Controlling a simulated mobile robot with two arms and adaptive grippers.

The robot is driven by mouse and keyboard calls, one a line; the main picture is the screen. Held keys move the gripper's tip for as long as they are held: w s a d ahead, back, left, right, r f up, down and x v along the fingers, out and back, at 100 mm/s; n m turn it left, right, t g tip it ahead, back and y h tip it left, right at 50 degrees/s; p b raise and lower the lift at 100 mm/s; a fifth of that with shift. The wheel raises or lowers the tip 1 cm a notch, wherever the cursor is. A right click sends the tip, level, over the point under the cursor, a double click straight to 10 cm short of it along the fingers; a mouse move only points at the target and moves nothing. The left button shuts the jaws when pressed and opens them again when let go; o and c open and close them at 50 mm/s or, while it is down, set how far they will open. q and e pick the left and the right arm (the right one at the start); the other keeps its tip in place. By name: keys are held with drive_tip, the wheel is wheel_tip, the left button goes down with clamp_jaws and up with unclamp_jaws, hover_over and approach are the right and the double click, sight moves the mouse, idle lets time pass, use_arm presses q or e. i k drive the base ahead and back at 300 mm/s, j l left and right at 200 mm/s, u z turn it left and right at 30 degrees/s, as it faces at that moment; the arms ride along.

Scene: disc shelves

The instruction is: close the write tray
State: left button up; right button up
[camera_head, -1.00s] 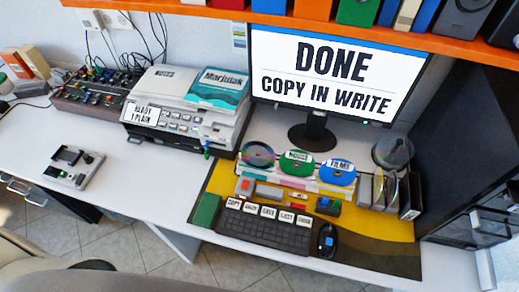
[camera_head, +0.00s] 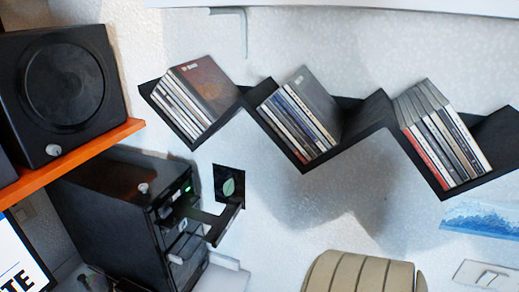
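A black computer tower (camera_head: 110,215) stands at the lower left in the head view, with a green light on its front. A dark tray (camera_head: 222,226) sticks out from the upper part of its front, to the right. I take it for the write tray, but cannot read a label. A lighter part (camera_head: 186,248) shows lower on the front; I cannot tell whether it is a second tray. Neither of my grippers is clearly seen in the head view.
A zigzag wall shelf (camera_head: 360,115) holds several disc cases. A black speaker (camera_head: 60,95) stands on an orange shelf (camera_head: 85,160). A dark square with a green leaf (camera_head: 229,183) shows beside the tray. A beige ribbed object (camera_head: 365,272) is at the bottom.

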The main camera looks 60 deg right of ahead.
sight(219, 225)
drive_tip(key=z, duration=1.6)
